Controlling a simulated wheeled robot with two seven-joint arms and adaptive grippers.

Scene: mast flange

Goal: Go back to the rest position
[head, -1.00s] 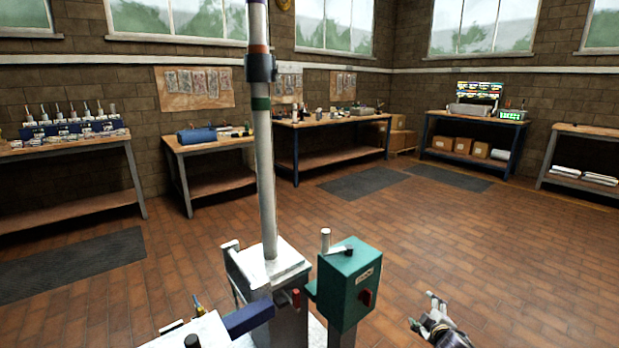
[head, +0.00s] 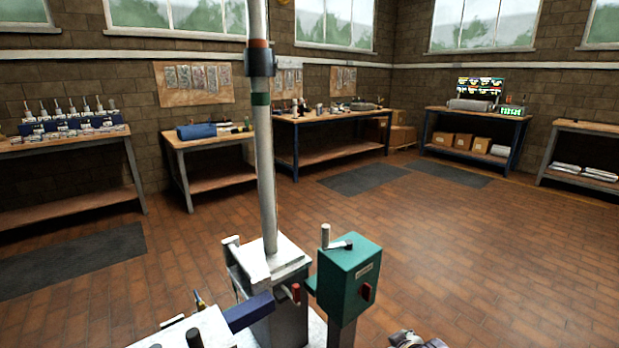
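The mast (head: 264,170) stands upright on a white-topped base block (head: 275,262). It carries a dark collar (head: 261,60) with an orange band above it and a green band below. A teal box (head: 345,275) with a red knob and a small handle on top stands to the right of the base. My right gripper's arm (head: 415,341) shows only as a small piece at the bottom edge, right of the teal box. Its fingers cannot be made out. My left gripper is not in view.
A white-topped surface (head: 190,335) with a blue bar (head: 248,312) lies at the bottom left. Workbenches (head: 210,143) line the walls. Dark mats (head: 72,262) lie on the floor. The brick-tiled floor (head: 480,260) at the right is clear.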

